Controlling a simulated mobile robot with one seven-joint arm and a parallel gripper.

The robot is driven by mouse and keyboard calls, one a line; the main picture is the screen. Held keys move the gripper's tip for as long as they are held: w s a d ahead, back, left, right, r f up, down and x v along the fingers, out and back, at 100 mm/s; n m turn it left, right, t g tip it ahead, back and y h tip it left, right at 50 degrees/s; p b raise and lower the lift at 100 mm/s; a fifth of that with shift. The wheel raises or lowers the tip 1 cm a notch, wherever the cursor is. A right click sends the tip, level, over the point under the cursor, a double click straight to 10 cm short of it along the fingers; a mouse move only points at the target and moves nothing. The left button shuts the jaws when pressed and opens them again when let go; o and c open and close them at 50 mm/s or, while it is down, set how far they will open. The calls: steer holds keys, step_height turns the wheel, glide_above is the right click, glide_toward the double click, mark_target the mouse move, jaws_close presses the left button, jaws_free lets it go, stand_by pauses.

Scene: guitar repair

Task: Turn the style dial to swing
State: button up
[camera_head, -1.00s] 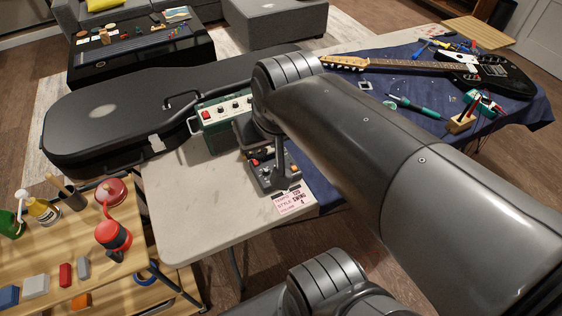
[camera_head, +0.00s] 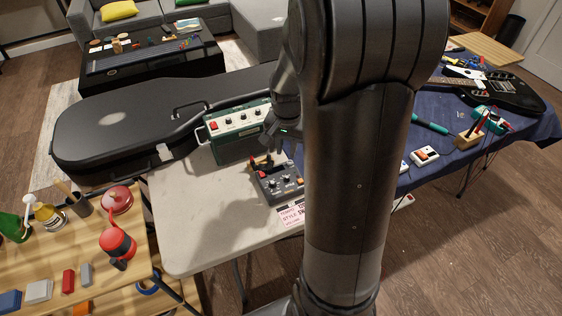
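A small dark grey box with several knobs (camera_head: 280,184) lies on the pale table, in front of the green amplifier. It has a red part near its left end. The markings on its knobs are too small to read, so I cannot tell which is the style dial or where it points. A printed card (camera_head: 291,214) lies against its front side; it lists tempo, style and volume, and my arm hides part of it. My gripper (camera_head: 277,146) is above the far side of the box, pointing down. Its fingers are dark and small here, and their gap is unclear.
The green amplifier (camera_head: 238,124) stands close behind and left of my gripper. A black guitar case (camera_head: 120,125) lies behind it. My arm hides the middle right. The pale table (camera_head: 200,225) is clear at front left. A blue cloth (camera_head: 455,155) holds tools and a guitar.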

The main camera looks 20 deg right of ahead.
mark_target(287, 177)
steer(key=f, duration=1.2)
steer(key=shift+w+d+f, duration=0.2)
steer(key=shift+d, duration=0.15)
jaws_close()
